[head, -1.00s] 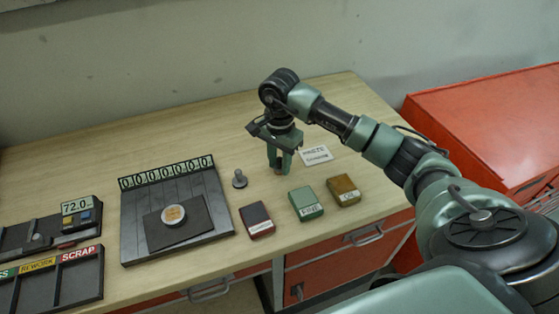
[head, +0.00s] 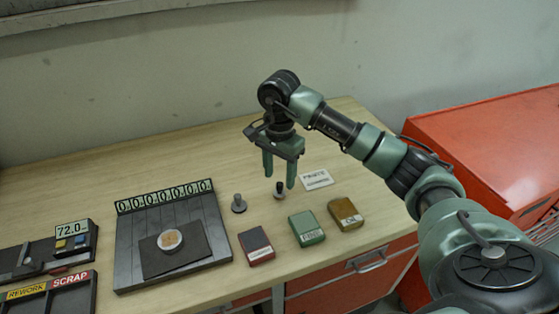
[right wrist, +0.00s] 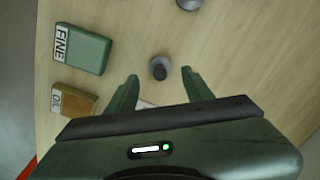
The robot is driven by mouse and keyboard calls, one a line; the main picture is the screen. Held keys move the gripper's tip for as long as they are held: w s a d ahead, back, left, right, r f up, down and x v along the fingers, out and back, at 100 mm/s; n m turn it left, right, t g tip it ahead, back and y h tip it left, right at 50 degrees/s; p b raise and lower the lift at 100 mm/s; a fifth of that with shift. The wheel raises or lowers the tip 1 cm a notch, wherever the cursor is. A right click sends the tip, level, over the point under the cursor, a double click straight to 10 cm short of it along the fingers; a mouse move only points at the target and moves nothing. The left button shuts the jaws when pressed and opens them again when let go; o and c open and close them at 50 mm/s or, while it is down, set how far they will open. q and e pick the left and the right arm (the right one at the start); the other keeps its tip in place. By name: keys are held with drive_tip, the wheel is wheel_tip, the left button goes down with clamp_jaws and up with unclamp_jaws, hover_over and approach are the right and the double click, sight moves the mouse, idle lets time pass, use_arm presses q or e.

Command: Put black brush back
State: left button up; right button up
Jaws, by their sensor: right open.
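The black brush (head: 279,190), a small upright piece with a dark knob top, stands on the wooden table near a white label card (head: 316,179). My right gripper (head: 280,180) is open above it, its fingers apart and the space between them empty. In the right wrist view the brush (right wrist: 158,68) shows from above, just beyond and between the open fingertips (right wrist: 160,77), with no contact visible. A grey knobbed piece (head: 239,203) stands to its left. My left gripper is not in view.
Dark red (head: 257,247), green (head: 306,229) and brown (head: 346,214) blocks lie along the front. A dark board with a counter strip (head: 135,262) holds a pad and a round piece. A scale display (head: 72,230) and sorting tray (head: 92,301) sit at left. The table's back is clear.

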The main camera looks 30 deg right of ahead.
sight(280, 184)
wheel_tip(280, 184, up, 7)
drive_tip(key=shift+b, duration=0.35)
drive_tip(key=shift+r, duration=0.1)
